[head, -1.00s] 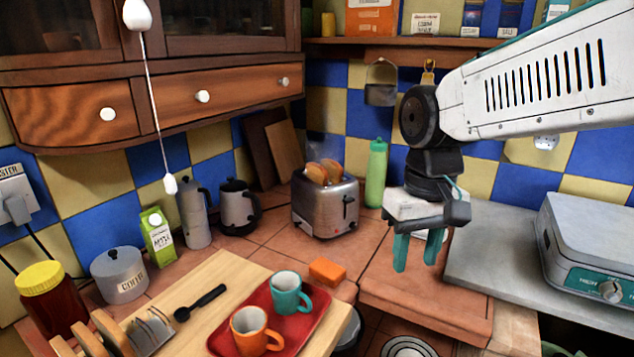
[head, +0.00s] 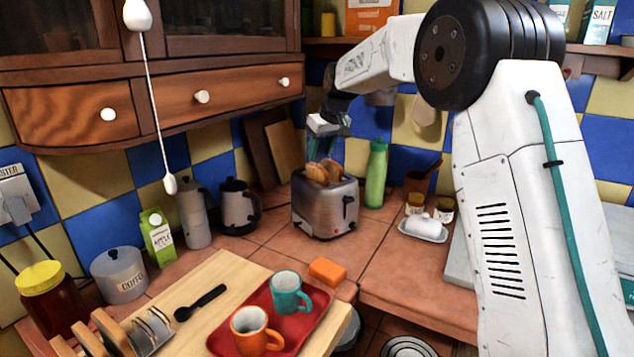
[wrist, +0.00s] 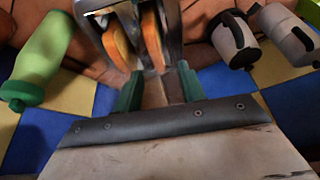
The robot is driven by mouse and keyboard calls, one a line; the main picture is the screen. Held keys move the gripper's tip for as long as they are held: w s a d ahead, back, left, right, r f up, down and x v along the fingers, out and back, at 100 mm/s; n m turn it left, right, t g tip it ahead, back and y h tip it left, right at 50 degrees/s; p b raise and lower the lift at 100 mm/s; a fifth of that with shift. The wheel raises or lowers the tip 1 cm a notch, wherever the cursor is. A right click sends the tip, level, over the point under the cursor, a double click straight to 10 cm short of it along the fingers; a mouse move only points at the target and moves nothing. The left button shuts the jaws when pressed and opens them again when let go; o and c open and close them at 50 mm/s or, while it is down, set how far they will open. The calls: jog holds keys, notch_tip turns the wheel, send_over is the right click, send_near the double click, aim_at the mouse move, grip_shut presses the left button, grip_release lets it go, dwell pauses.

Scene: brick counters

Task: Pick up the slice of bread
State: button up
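Two slices of bread stick up from the silver toaster (head: 325,212) on the tiled counter: a left slice (head: 316,173) and a right slice (head: 334,170). In the wrist view the toaster (wrist: 92,7) is at the top, with both slices (wrist: 118,45) (wrist: 152,38) upright in its slots. My gripper (head: 328,148) is just above and behind the toaster in the head view, partly hidden by my arm. In the wrist view my gripper (wrist: 158,88) has its green fingers spread apart with nothing held between them. Its fingertips are near the slices' ends.
A red tray (head: 222,342) with two mugs and a toast rack (head: 150,332) are in front. Wooden cabinets hang above.

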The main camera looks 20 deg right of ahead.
aim_at(318, 165)
jog(key=x, duration=0.7)
jog(key=shift+w+d+f, duration=0.15)
jog(key=shift+d+f, duration=0.05)
jog(key=shift+d, duration=0.05)
grip_shut()
